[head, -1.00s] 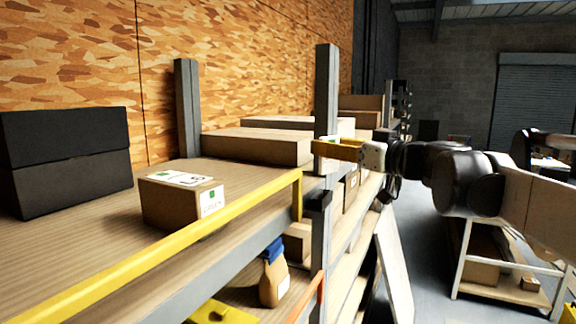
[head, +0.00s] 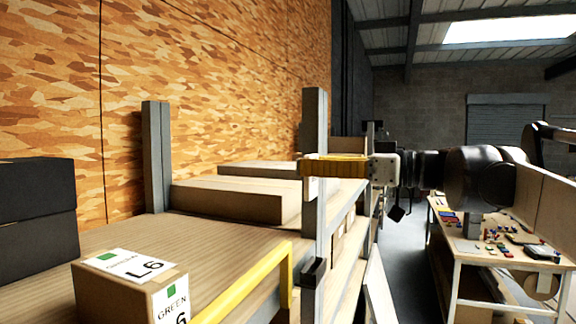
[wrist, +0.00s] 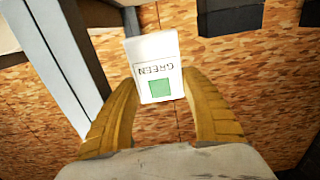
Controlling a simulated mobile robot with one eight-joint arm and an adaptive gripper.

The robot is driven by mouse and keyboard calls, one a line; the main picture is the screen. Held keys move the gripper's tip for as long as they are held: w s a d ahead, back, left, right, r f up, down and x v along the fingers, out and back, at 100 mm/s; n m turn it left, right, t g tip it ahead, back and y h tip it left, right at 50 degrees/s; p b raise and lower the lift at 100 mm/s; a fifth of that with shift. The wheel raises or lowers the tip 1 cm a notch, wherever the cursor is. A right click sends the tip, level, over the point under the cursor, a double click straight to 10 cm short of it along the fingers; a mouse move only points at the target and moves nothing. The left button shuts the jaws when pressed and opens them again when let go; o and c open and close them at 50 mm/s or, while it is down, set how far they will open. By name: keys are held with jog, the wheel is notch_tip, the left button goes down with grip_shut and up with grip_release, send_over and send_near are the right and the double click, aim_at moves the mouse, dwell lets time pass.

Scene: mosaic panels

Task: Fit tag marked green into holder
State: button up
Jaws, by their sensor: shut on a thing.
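My gripper (head: 304,166) has yellow fingers and is shut on the green tag, in front of the grey upright post of the shelf. The wrist view shows my gripper (wrist: 158,78) with a finger on each side of the tag. The green tag (wrist: 155,60) is a white card with the word GREEN and a green square, upside down in that view. In the head view the tag (head: 311,189) shows only as a small pale patch below the fingers.
A cardboard box (head: 110,290) labelled GREEN and L6 sits on the wooden shelf, with a yellow rail (head: 245,284) along its front. Black boxes (head: 36,220) stand at left. Flat cartons (head: 235,200) lie behind. A white-framed table (head: 470,235) with small parts stands at right.

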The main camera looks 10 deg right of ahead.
aim_at(312, 194)
jog(key=f+b, duration=0.1)
jog(key=s+f+b, duration=0.1)
jog(key=f, duration=0.1)
jog(key=f+b, duration=0.1)
jog(key=shift+s+f, duration=0.35)
jog(key=shift+f, duration=0.05)
jog(key=shift+s+d+f, duration=0.1)
jog(key=shift+s+f, duration=0.05)
jog(key=shift+f, duration=0.15)
dwell(1.8)
jog(key=shift+f+b, duration=2.9)
jog(key=shift+f, duration=1.9)
jog(key=o, duration=1.1)
